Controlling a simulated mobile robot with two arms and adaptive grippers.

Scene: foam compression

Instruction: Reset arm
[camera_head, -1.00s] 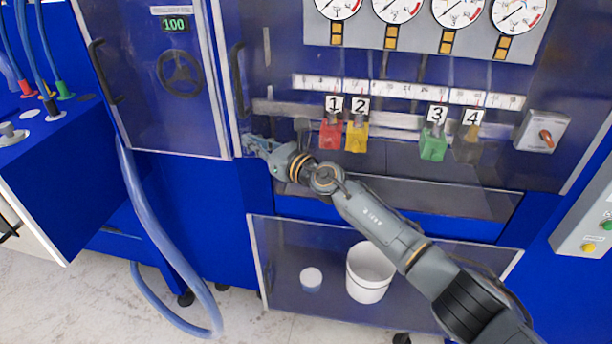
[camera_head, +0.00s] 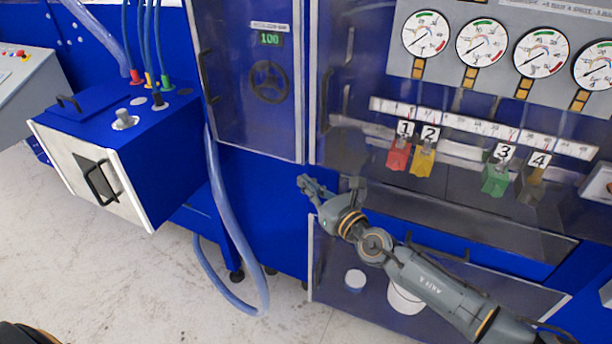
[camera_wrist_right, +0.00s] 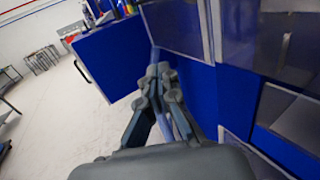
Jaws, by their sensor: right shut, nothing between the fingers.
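My right gripper (camera_head: 309,188) is shut and empty in the head view. It is in front of the blue machine, below the closed clear door with the handwheel (camera_head: 268,82). In the right wrist view my right gripper (camera_wrist_right: 158,72) has its fingers together, pointing toward the blue machine front, with nothing between them. My right arm reaches in from the lower right. My left gripper is not in view; only a dark rounded piece shows at the bottom left corner.
A blue box with a white front (camera_head: 84,172) stands at the left. A blue hose (camera_head: 226,200) hangs to the floor. Red, yellow, green and dark numbered blocks sit behind the clear panel. A white bucket (camera_head: 404,299) and a small cup (camera_head: 355,280) are in the lower compartment. Floor is open at left.

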